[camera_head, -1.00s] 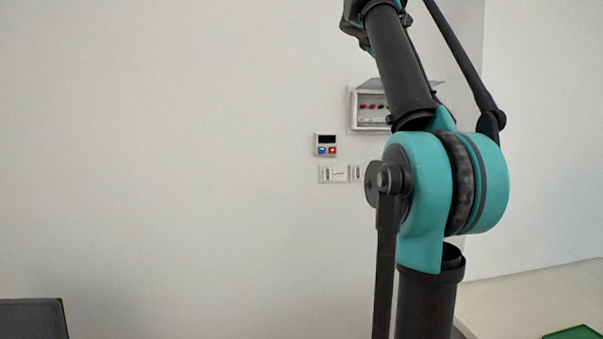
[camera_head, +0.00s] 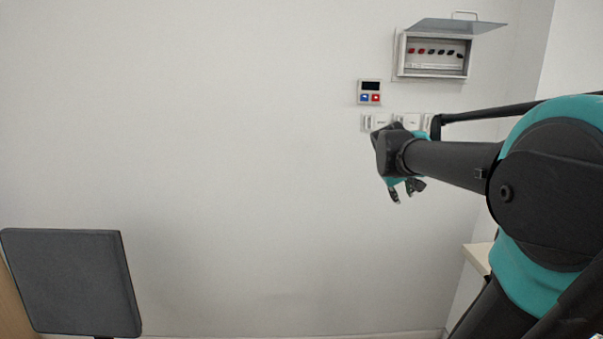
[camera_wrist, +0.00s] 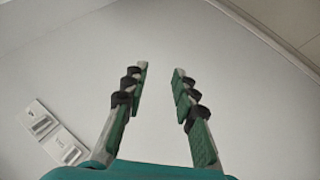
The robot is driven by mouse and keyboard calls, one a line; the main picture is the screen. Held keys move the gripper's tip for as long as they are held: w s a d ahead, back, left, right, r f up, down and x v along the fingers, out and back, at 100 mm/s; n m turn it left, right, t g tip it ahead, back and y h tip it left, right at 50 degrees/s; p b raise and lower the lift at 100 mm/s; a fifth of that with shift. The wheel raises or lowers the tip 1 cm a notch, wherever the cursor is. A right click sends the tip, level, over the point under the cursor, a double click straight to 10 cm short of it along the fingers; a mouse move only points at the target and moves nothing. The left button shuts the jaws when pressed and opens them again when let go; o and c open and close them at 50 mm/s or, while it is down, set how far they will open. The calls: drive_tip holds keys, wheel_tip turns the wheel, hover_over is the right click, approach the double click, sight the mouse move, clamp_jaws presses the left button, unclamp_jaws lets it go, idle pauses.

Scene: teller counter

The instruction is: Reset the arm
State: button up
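My gripper (camera_head: 405,190) is at the end of my arm, which reaches in from the right in the head view. It hangs in front of the white wall, just below a row of wall sockets. In the wrist view my gripper (camera_wrist: 160,72) shows two green-padded fingers standing apart with nothing between them. Only pale wall lies beyond the fingertips. My arm hides part of the sockets in the head view.
A wall box with an open lid (camera_head: 433,55) holds a row of switches. A small control panel (camera_head: 370,93) and sockets (camera_head: 377,121) are below it. A dark grey chair back (camera_head: 70,280) stands at lower left. A counter edge (camera_head: 478,257) shows at right.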

drive_tip(key=s+a+f+m+y, duration=0.1)
drive_tip(key=s+a+f, duration=0.2)
drive_tip(key=s+f, duration=0.4)
drive_tip(key=s+a+f+g+y, duration=0.1)
drive_tip(key=s+a+f+y, duration=0.1)
drive_tip(key=s+a+f, duration=0.2)
drive_tip(key=s+a+f+m+g+y, duration=0.1)
drive_tip(key=s+a+f, duration=0.3)
drive_tip(key=s+f, duration=0.7)
wheel_tip(320, 180, down, 4)
drive_tip(key=shift+f+m+y, duration=0.1)
drive_tip(key=shift+m+y, duration=0.2)
drive_tip(key=shift+y, duration=0.2)
drive_tip(key=shift+d, duration=0.1)
